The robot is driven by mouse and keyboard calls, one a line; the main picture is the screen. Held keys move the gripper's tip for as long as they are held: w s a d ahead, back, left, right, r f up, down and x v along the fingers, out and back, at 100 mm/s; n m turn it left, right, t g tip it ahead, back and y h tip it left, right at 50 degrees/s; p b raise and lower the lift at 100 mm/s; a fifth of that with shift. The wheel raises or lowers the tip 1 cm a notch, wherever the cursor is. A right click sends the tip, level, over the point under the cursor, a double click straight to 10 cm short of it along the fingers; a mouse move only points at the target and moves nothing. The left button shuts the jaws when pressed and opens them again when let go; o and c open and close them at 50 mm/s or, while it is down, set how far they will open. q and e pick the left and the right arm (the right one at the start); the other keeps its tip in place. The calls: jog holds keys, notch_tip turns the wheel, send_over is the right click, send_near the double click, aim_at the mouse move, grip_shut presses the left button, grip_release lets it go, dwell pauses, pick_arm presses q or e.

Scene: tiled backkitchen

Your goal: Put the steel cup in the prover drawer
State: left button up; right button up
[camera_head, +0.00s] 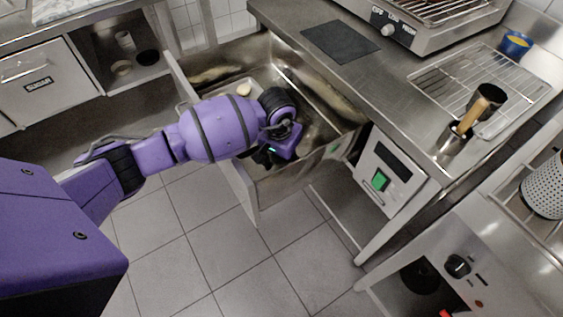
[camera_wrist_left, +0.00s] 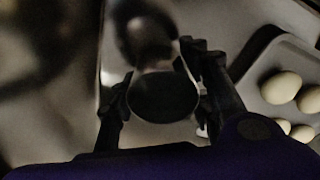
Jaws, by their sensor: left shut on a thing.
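The prover drawer (camera_head: 240,190) is pulled open, a steel box with a pale tray (camera_head: 226,92) inside. My left gripper (camera_head: 263,158) reaches down inside its near part. Shiny steel lies beyond the cup; I cannot tell whether the cup touches the drawer floor. The tray (camera_wrist_left: 285,50) with several pale dough balls (camera_wrist_left: 281,87) lies to the right of the cup, apart from it. In the head view the gripper hides the cup. My right gripper is not in view.
The steel counter (camera_head: 370,80) borders the drawer on the right, with a dark mat (camera_head: 340,41) on it. A wire rack (camera_head: 475,75), a blue cup (camera_head: 515,46) and a wooden-handled item (camera_head: 480,105) stand farther right. The tiled floor (camera_head: 200,250) in front is clear.

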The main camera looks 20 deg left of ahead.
pick_arm(q)
jog(key=shift+f, duration=0.5)
jog(key=shift+f, duration=0.2)
jog(key=o, duration=1.2)
notch_tip(320, 180, up, 12)
jog(key=s, duration=0.1)
jog(key=shift+s+r, duration=0.2)
jog(key=shift+r, duration=0.05)
jog(key=shift+a, duration=0.1)
